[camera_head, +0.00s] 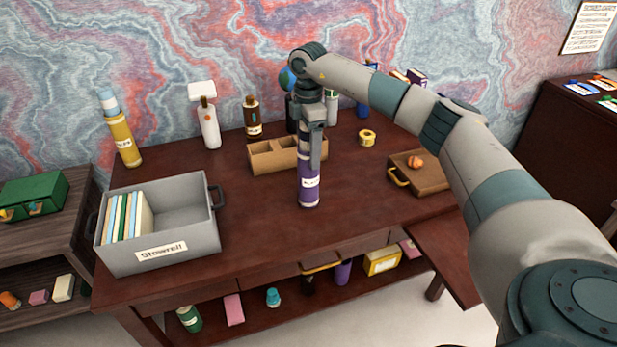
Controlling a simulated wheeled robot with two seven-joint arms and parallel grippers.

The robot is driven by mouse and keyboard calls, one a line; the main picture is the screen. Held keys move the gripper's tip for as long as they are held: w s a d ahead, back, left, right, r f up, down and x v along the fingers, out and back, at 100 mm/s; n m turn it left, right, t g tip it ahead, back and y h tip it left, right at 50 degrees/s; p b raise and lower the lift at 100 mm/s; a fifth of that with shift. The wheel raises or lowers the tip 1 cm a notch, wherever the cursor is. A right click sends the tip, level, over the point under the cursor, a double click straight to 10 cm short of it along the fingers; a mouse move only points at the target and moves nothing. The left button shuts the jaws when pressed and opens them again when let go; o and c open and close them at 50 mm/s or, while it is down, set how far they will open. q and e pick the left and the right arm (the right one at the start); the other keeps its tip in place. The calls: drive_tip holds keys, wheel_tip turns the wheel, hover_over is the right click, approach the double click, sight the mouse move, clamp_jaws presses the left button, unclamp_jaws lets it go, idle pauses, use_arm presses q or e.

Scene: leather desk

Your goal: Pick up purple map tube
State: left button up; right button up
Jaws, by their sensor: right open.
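The purple map tube (309,190) stands upright on the dark red-brown desk (250,222), with a white label band around it. My right gripper (313,150) points down over its upper part, with the arm coming in from the right. The jaws are open. One finger shows in front of the tube's right side. The gripper hides the tube's top, and I cannot tell whether the fingers touch it. My left gripper is not in view.
A grey bin of folders (185,248) stands at the left. A wooden divided box (272,160) sits just behind the tube. Bottles and a yellow tube (124,142) stand farther back. A tape roll (367,137) and brown tray (425,178) are right. The desk front is clear.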

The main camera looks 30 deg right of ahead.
idle(0.4)
drive_tip(key=c, duration=1.5)
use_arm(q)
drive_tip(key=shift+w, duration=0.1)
use_arm(e)
drive_tip(key=shift+o, duration=0.2)
